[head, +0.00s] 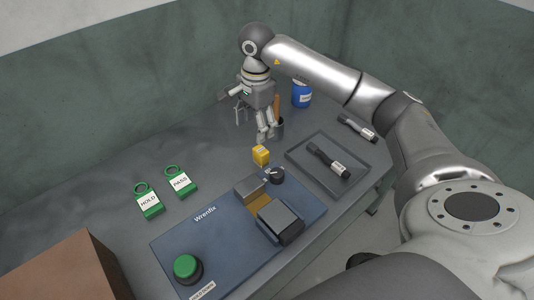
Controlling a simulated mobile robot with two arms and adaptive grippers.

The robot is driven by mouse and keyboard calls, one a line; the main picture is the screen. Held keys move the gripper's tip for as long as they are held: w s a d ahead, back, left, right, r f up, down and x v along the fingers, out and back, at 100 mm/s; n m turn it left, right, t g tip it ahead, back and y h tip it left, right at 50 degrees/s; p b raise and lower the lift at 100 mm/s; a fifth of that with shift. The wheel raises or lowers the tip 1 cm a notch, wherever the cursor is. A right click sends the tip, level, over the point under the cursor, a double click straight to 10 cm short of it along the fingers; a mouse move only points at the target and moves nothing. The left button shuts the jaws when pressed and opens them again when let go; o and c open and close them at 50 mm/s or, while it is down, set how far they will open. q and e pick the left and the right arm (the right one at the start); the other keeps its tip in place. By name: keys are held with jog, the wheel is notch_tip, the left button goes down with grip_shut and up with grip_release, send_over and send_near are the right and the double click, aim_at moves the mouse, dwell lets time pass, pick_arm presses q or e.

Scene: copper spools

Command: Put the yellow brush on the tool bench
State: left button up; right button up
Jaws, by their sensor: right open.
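My right gripper (266,133) reaches down from above at the back of the grey bench (105,215), with its fingers apart. Just behind and right of the fingers, an orange-brown handle (277,104) stands upright in a dark cup (281,127); the gripper partly hides both. I cannot tell whether this is the yellow brush, as no bristles show. A small yellow block-like item (261,155) with a pale label stands on the bench just in front of the fingertips, apart from them. My left gripper is not in view.
A blue Wrenfix fixture (220,235) with a green button (187,267) fills the front. A tray (364,178) holds a dark tool (328,160); another (357,128) lies behind. Green HOLD (149,203) and PASS (181,182) tags, a blue jar (301,94) and a brown box (65,270) are around.

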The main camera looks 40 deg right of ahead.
aim_at(261, 150)
jog(key=f, duration=0.3)
jog(key=s+d+f, duration=0.1)
jog(key=f, duration=0.1)
notch_tip(261, 150, down, 5)
jog(key=shift+r+p, duration=0.2)
jog(key=shift+p, duration=0.55)
jog(key=shift+w+f, duration=0.1)
jog(key=shift+f, duration=0.5)
jog(key=c, duration=1.2)
